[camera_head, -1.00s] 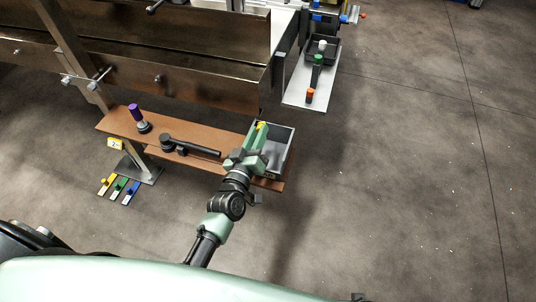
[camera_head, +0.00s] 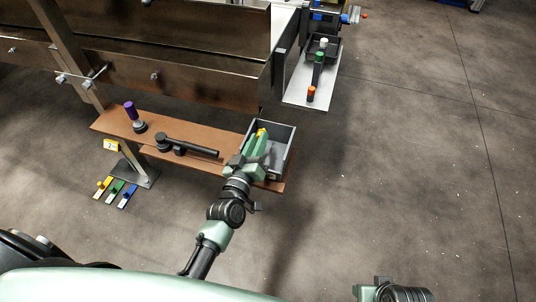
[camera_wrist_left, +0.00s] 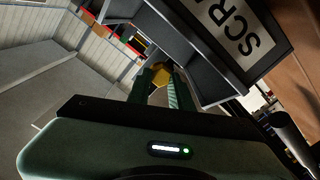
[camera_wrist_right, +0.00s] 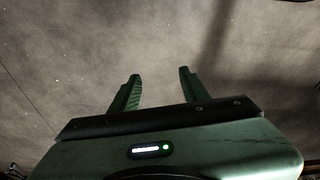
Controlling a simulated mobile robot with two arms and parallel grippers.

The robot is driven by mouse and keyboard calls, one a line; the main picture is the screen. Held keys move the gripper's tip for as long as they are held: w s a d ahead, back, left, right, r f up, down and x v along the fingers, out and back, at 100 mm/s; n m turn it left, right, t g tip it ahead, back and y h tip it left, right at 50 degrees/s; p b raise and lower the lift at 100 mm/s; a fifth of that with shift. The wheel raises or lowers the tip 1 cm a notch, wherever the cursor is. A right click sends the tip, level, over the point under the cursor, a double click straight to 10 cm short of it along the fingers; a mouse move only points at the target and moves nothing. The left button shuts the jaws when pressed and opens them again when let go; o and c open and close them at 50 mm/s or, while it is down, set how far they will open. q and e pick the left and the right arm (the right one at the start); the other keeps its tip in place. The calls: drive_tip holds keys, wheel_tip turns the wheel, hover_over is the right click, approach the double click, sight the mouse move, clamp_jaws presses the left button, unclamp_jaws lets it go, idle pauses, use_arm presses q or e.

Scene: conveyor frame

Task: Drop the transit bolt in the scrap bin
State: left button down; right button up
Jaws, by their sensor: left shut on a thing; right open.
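The transit bolt (camera_head: 262,133) shows as a small yellow piece at the tips of my left gripper (camera_head: 259,140). In the left wrist view the yellow bolt (camera_wrist_left: 159,75) sits between the two green fingers of the left gripper (camera_wrist_left: 159,82), which is shut on it. The scrap bin (camera_head: 289,151) is a grey open box at the right end of the brown shelf. The left gripper is over the bin's left part in the head view. The bin's label, partly reading "SCR", shows in the left wrist view (camera_wrist_left: 238,28). My right gripper (camera_wrist_right: 157,82) is open and empty above the floor.
The brown shelf (camera_head: 112,124) also bears a purple-topped piece (camera_head: 131,112) and a dark long-handled tool (camera_head: 186,147). Yellow, green and blue tags (camera_head: 116,190) lie by the post foot. A pale shelf (camera_head: 295,93) with a black tray stands farther back. Floor at right is clear.

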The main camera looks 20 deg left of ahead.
use_arm(q)
drive_tip(key=shift+f, duration=0.3)
use_arm(e)
drive_tip(key=shift+v, duration=1.25)
drive_tip(key=shift+w, duration=0.25)
use_arm(q)
drive_tip(key=c, duration=1.2)
unclamp_jaws()
drive_tip(key=shift+s, duration=0.25)
drive_tip(key=s, duration=0.7)
drive_tip(key=shift+s+a+p, duration=0.1)
drive_tip(key=shift+s+p, duration=0.1)
drive_tip(key=shift+p, duration=0.15)
use_arm(e)
drive_tip(key=x, duration=0.2)
drive_tip(key=s+x, duration=0.1)
drive_tip(key=x, duration=0.1)
drive_tip(key=shift+f, duration=0.1)
drive_tip(key=shift+w, duration=0.1)
